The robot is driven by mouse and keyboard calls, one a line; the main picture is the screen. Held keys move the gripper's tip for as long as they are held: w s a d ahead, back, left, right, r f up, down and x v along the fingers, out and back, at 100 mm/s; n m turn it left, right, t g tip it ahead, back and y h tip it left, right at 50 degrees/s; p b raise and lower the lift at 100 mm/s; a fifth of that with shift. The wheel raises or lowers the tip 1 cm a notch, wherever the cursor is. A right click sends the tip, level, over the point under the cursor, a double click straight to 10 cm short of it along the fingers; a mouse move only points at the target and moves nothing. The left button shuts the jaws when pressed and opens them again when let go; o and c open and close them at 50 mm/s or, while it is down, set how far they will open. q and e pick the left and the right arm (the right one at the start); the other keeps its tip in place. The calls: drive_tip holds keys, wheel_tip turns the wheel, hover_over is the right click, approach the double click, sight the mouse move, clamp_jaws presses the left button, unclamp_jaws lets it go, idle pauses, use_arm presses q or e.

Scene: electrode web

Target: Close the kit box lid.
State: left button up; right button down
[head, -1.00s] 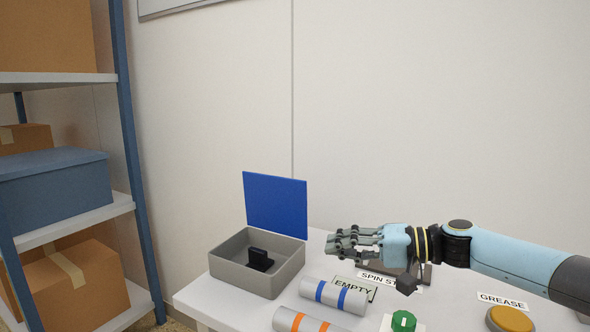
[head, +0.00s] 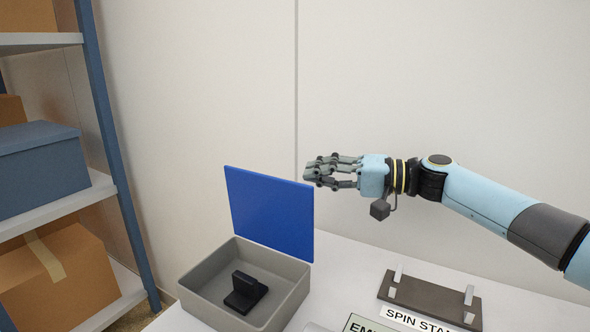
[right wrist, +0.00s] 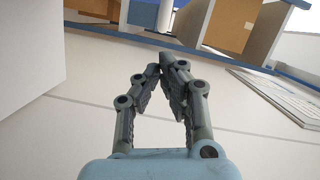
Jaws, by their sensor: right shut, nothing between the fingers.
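The kit box (head: 292,305) is a grey open tray on the white table, low in the middle of the head view. Its blue lid (head: 270,212) stands up, leaning slightly back, at the box's far edge. A black part (head: 246,291) sits inside the box. My right gripper (head: 312,174) is shut and empty, raised beside the lid's upper right corner, with its fingers pointing left. In the right wrist view its fingertips (right wrist: 172,65) meet, with nothing between them. I see neither the box nor the lid in that view. My left gripper is out of view.
A dark stand (head: 430,298) with light posts is on the table at right, behind a "SPIN STAND" label (head: 415,321). An "EMPTY" label (head: 368,324) is at the bottom edge. A blue-framed shelf (head: 118,170) with boxes stands at left. The wall is behind.

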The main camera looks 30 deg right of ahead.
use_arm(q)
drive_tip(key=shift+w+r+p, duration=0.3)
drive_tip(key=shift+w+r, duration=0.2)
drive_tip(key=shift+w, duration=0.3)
use_arm(e)
drive_tip(key=x, duration=0.4)
drive_tip(key=shift+w+a+f, duration=0.1)
drive_tip(key=shift+w+a, duration=0.1)
drive_tip(key=shift+w, duration=0.05)
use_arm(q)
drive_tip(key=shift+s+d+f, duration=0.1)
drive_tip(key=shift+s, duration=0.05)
